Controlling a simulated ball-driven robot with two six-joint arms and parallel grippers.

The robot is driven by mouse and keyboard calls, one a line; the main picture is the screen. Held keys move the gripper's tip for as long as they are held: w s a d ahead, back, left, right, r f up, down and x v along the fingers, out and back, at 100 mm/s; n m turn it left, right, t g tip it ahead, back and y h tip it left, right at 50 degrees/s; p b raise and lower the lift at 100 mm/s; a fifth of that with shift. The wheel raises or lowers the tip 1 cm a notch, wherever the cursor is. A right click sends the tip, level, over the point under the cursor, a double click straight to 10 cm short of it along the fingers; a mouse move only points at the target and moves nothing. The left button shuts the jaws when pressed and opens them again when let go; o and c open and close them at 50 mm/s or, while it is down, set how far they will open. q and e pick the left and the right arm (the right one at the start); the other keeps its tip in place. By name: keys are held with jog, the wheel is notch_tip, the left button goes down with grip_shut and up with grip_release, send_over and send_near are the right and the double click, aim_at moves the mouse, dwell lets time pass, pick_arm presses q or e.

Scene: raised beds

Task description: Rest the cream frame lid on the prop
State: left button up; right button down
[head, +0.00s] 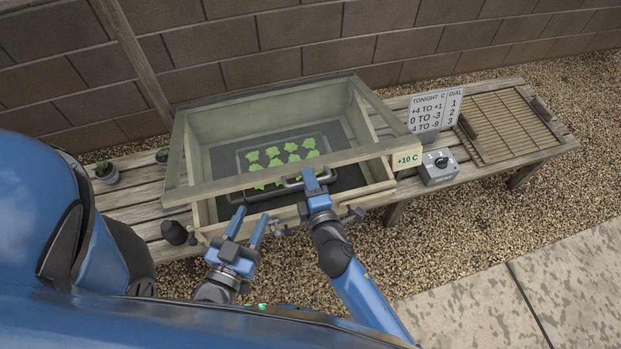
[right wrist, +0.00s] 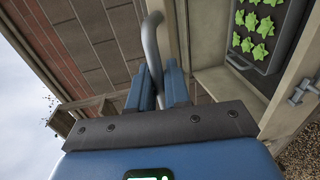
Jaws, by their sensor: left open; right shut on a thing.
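The cream frame lid (head: 270,174) is tilted up above the cream frame box (head: 381,190), its front rail clear of the box's front wall. My right gripper (head: 314,187) is shut on the lid's grey handle (head: 290,183). In the right wrist view the handle (right wrist: 152,45) passes between the fingers. My left gripper (head: 251,214) is open and empty, in front of the box's left front. Small grey metal fittings (head: 352,214) sit on the box's front; one also shows in the right wrist view (right wrist: 303,91). I cannot tell which part is the prop.
A dark tray of green seedlings (head: 282,158) is inside the box. The slatted bench (head: 140,205) also holds a dial box (head: 438,166), a sign (head: 435,110), a slatted mat (head: 510,125) and small pots (head: 107,172). A block wall stands behind; gravel lies in front.

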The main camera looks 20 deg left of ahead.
jog(key=w+a+r+p, duration=0.4)
jog(key=w+r+p, duration=0.2)
jog(key=r+p, duration=0.4)
jog(key=w+a+r+p, duration=0.5)
jog(key=w+r+p, duration=0.2)
jog(key=r+p, duration=0.3)
jog(key=shift+w+r+p, duration=0.15)
jog(key=shift+r+p, duration=0.2)
jog(key=shift+r, duration=1.5)
jog(key=c, duration=1.2)
grip_release()
jog(key=shift+c, duration=0.2)
jog(key=shift+d, duration=0.1)
jog(key=shift+f, duration=0.1)
